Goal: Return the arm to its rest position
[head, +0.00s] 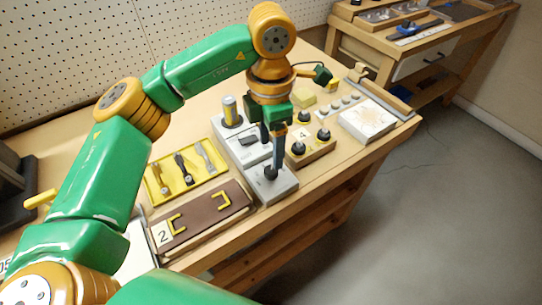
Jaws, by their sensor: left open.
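My left arm, green with orange joints, reaches in from the left over the bench. My left gripper (273,150) points down over the grey block fixture (281,187) near the middle of the bench. Its fingers are open, and a dark round knob (270,172) on the fixture shows just below them. I cannot tell whether the fingers touch the knob. My right gripper is not in view.
A yellow tray (152,187) with several tools and a brown board (203,221) with yellow brackets lie left of the fixture. A wooden block with black knobs (315,151) and a white box (367,120) stand right. The bench's front edge is close.

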